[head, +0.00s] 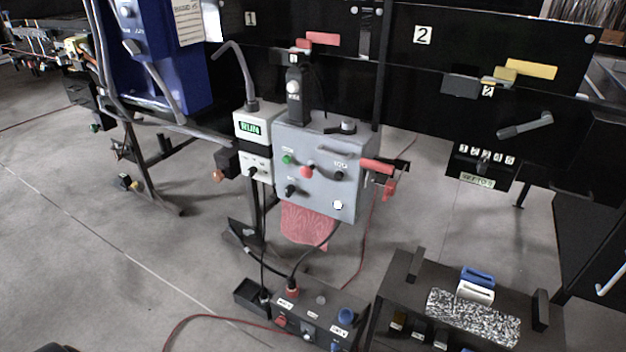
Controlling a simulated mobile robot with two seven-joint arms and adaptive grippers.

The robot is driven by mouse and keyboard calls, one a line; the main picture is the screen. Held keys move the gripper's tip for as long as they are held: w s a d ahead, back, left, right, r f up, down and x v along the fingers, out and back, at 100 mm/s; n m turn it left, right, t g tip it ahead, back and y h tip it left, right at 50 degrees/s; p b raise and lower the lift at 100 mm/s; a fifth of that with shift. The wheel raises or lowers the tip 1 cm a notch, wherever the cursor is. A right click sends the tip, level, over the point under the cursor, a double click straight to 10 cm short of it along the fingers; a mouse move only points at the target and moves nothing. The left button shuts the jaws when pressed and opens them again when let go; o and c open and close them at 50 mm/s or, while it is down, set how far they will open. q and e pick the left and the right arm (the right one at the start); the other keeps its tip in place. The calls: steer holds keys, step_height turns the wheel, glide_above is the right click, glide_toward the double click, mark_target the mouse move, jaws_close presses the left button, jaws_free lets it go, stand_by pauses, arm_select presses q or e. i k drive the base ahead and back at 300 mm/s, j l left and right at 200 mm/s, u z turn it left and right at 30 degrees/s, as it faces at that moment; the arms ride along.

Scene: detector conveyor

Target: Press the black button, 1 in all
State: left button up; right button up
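A grey control box (322,196) hangs in the middle of the head view, its front facing me. On its front are a green button (288,159), a red button (307,172) and a white button (338,204). Two small black round controls also show there: one at the right (339,175) and one at the lower left (291,190). I cannot tell which of these is a button and which is a knob. Neither gripper shows in this view, and nothing is seen touching the box.
A white box with a lit RUN display (250,128) adjoins the grey box's left side. Red handles (377,166) stick out at its right. A dark control unit (310,322) and a dark stand (402,277) occupy the lower front. Cables hang below.

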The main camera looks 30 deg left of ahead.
mark_target(338, 175)
steer(key=i+j, duration=0.15)
steer(key=j, duration=0.25)
steer(key=i+j, duration=0.1)
steer(key=j, duration=0.25)
steer(key=i+j, duration=0.15)
steer(key=j, duration=0.25)
steer(key=i+j, duration=0.1)
steer(key=j, duration=0.3)
steer(key=i+j, duration=0.15)
steer(key=j, duration=0.25)
steer(key=i+j, duration=0.1)
steer(key=j, duration=0.25)
